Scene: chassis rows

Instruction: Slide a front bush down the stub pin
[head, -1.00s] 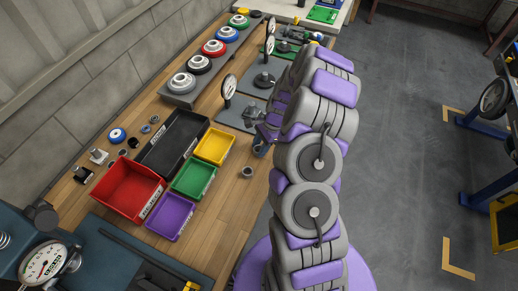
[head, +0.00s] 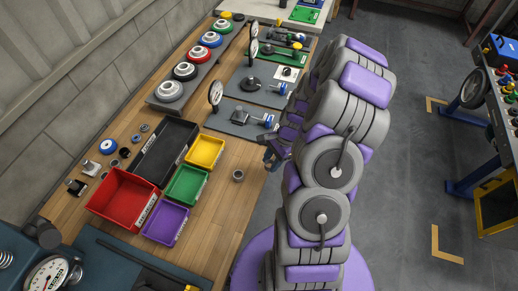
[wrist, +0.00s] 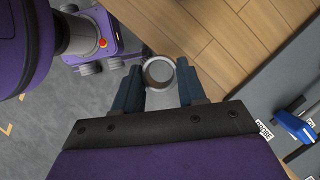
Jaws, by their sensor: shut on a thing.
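My gripper (wrist: 160,84) is shut on a round grey metal bush (wrist: 159,72), whose ring end shows between the two blue-grey fingertips in the wrist view. In the head view my gripper (head: 272,155) is beside the right edge of the wooden bench, and I cannot make out the held bush there. Another small grey ring (head: 238,175) stands on the bench to the left of my gripper. A dark grey fixture plate (head: 235,127) lies farther up the bench with a dial gauge and a blue-ended metal part (head: 267,121). I cannot tell which part is the stub pin.
Red (head: 105,190), black (head: 142,168), yellow (head: 220,145), green (head: 171,189) and purple (head: 156,221) bins stand on the bench, left of my gripper. Several discs on a grey rack (head: 157,104) line the back. Bare wood lies around the loose ring.

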